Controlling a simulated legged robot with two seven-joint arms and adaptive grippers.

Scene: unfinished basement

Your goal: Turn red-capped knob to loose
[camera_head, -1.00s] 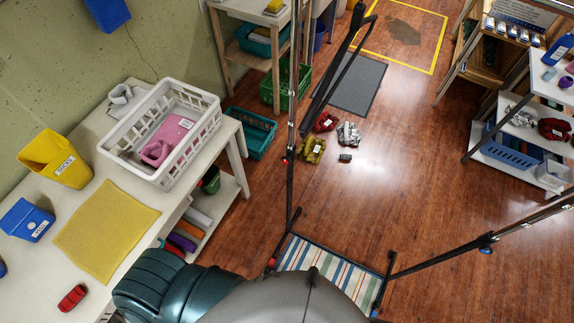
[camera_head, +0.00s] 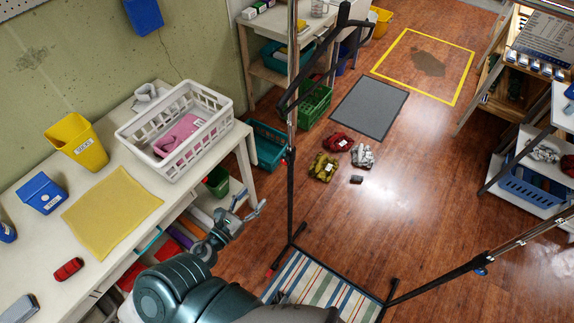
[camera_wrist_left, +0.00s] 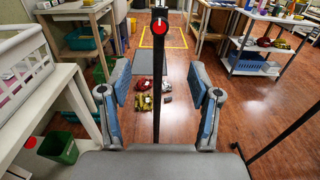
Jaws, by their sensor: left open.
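The red-capped knob (camera_head: 286,161) sits on the left upright pole (camera_head: 290,200) of a dark frame, where a silver upper section meets the black lower part. In the left wrist view the knob (camera_wrist_left: 156,28) shows as a round red shape near the top middle, facing me. My left gripper (camera_head: 251,203) is open and empty, left of the pole and lower in the picture than the knob. In the left wrist view its two blue-padded fingers (camera_wrist_left: 158,82) stand wide apart on either side of the pole, short of the knob. Whether the knob is tight cannot be seen. My right gripper is out of view.
A white table (camera_head: 30,245) with a white basket (camera_head: 190,140) stands left of my arm. A second frame leg with a blue-capped knob (camera_head: 481,271) runs at the right. A striped mat (camera_head: 320,290) lies between the legs. Bags (camera_head: 323,167) lie on the floor beyond.

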